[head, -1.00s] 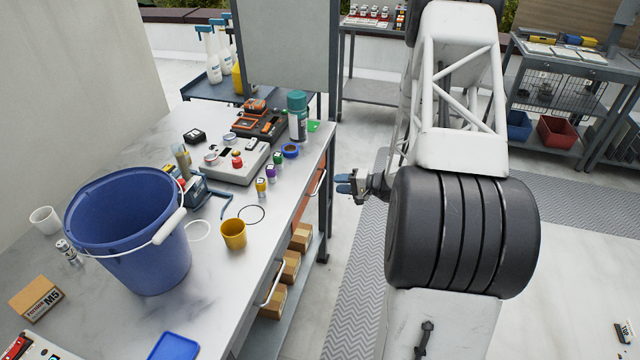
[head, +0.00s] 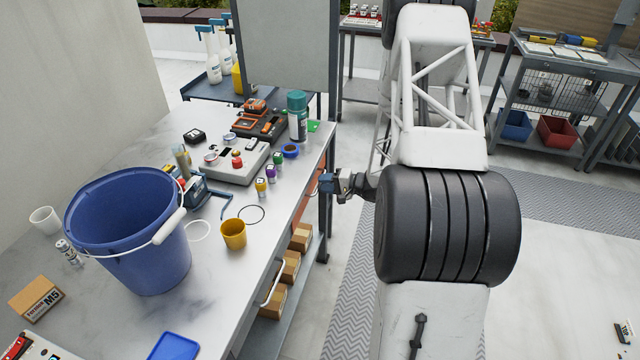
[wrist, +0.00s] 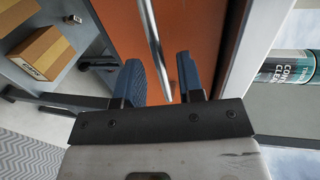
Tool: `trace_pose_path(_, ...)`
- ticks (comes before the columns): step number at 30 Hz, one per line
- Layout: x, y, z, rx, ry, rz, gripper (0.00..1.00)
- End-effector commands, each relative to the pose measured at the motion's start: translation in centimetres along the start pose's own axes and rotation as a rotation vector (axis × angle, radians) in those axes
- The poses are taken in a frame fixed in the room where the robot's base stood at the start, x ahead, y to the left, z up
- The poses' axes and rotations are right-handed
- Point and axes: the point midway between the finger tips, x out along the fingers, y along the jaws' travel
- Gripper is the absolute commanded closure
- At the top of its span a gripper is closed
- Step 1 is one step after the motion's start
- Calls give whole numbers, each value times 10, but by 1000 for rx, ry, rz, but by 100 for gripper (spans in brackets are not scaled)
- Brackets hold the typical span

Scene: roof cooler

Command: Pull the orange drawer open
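The orange drawer (head: 303,208) is under the right edge of the workbench; its front fills the middle of the wrist view (wrist: 203,30). Its thin metal bar handle (wrist: 154,45) runs down between my two blue fingers in the wrist view. My gripper (head: 326,183) is at the drawer front beside the bench edge. In the wrist view, my gripper (wrist: 165,80) is open, with one finger on each side of the handle. A gap shows between the handle and the left finger; the right finger is also apart from it. The drawer looks closed.
A second handle (head: 272,284) sticks out nearer on the same bench side. Cardboard boxes (head: 290,266) stand on the lower shelf. A teal-capped bottle (head: 297,118) stands at the bench edge above the drawer.

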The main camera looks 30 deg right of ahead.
Motion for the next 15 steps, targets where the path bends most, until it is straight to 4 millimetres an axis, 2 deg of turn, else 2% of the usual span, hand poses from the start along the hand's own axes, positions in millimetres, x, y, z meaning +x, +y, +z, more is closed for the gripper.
trace_pose_path(6,17,-1,0,-1,0,-1,65)
trace_pose_path(15,21,0,0,0,0,-1,65)
